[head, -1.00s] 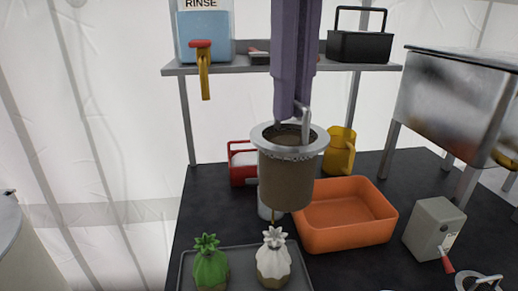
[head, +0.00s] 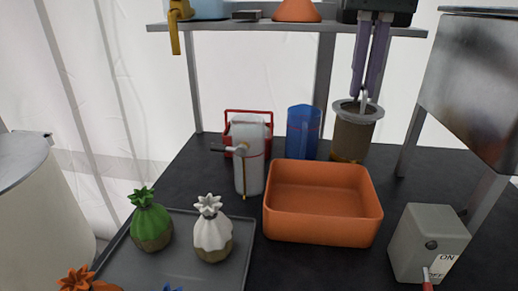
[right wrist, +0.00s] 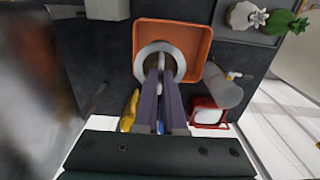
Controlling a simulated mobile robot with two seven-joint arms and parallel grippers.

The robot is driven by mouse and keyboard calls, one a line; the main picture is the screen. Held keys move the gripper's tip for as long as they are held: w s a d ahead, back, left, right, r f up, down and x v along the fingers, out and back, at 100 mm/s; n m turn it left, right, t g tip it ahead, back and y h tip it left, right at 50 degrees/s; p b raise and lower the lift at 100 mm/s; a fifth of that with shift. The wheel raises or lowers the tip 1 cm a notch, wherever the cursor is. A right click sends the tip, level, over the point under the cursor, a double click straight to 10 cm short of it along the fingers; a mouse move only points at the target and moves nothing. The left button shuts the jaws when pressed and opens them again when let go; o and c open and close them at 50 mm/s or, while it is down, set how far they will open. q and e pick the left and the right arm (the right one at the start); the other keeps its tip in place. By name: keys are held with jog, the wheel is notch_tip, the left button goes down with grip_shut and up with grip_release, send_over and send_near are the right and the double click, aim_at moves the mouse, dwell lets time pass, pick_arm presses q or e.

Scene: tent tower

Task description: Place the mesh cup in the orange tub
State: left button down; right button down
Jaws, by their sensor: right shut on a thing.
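The mesh cup (head: 354,134) is brown with a wide grey rim and hangs roughly upright. In the head view the cup appears behind the orange tub's right back corner. The orange tub (head: 321,228) stands on the dark table and looks empty. In the right wrist view the cup's rim (right wrist: 177,55) overlaps the tub (right wrist: 204,38), hiding part of it. The cup's height above the table is hard to tell. My left gripper is not in view.
A blue pitcher (head: 303,132), a grey-white canister (head: 248,165) and a red caddy (head: 262,117) stand behind and left of the tub. A yellow pitcher (right wrist: 130,108) shows in the wrist view. A grey switch box (head: 425,243) stands right; a tray (head: 240,262) lies left.

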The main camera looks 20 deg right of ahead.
aim_at(358, 108)
notch_tip(358, 108, down, 16)
jog(key=shift+b, duration=0.35)
jog(key=c, duration=1.5)
grip_release()
jog(key=shift+f, duration=0.1)
jog(key=o, duration=0.5)
notch_tip(358, 108, up, 12)
jog(key=shift+r+p, duration=0.2)
jog(key=shift+p, duration=0.35)
